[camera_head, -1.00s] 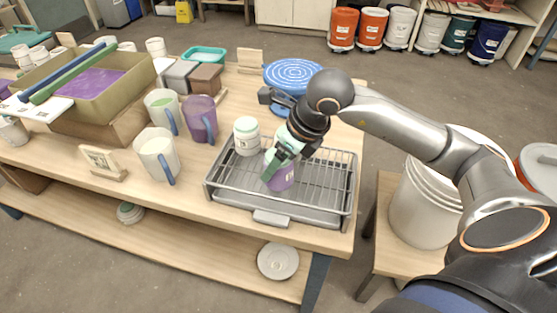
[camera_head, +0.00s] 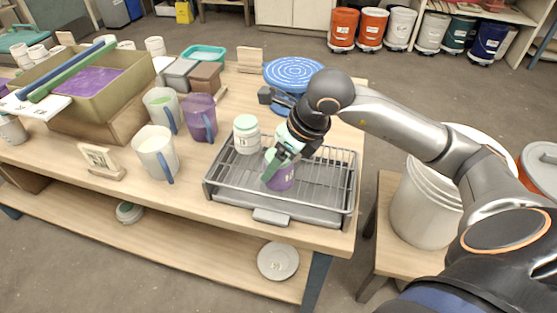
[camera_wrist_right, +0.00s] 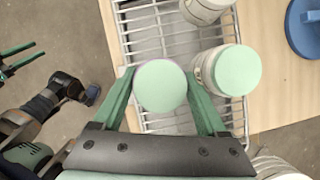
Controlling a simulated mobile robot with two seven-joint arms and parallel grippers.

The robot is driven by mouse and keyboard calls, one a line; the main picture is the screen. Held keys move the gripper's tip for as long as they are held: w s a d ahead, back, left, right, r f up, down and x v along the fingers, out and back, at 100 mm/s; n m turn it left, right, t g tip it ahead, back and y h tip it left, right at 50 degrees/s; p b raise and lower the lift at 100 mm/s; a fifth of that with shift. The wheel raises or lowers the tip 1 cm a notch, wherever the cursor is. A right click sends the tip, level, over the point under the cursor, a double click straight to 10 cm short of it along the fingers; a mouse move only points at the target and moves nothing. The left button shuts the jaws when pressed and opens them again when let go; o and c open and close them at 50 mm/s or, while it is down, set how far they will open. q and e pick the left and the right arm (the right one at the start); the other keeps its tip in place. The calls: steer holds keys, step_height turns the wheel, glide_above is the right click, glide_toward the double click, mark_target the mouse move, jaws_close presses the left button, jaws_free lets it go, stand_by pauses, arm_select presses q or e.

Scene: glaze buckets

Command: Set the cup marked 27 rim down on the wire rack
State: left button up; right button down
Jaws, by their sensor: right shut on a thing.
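A purple cup (camera_head: 279,177) is upside down at the wire rack (camera_head: 324,182), its base up; in the right wrist view its pale green base (camera_wrist_right: 161,86) faces me. Marks on its side are too small to read. My right gripper (camera_head: 284,160) is shut on it, with green fingers (camera_wrist_right: 163,100) on either side. The cup's rim is low at the wires; I cannot tell if it touches them. A white cup with a green base (camera_head: 246,135) stands beside it, apart. My left gripper (camera_wrist_right: 24,58) shows only in the right wrist view, open and empty.
Another pale cup (camera_wrist_right: 205,8) shows at the top of the right wrist view. Mugs (camera_head: 157,153) (camera_head: 200,118) stand left of the rack. A blue wheel (camera_head: 293,74) stands behind it. The rack's right part is bare.

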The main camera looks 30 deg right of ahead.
arm_select(q)
steer(key=shift+w, duration=0.1)
steer(key=shift+w+r, duration=0.15)
steer(key=shift+w, duration=0.05)
arm_select(e)
jaws_free()
arm_select(q)
steer(key=shift+s+d+r+p, duration=0.1)
steer(key=shift+s+r+p, duration=0.15)
steer(key=shift+r+p, duration=0.2)
arm_select(e)
steer(key=v, duration=1.2)
steer(key=shift+r, duration=0.3)
arm_select(q)
steer(key=shift+f, duration=0.1)
arm_select(e)
steer(key=shift+s, duration=0.15)
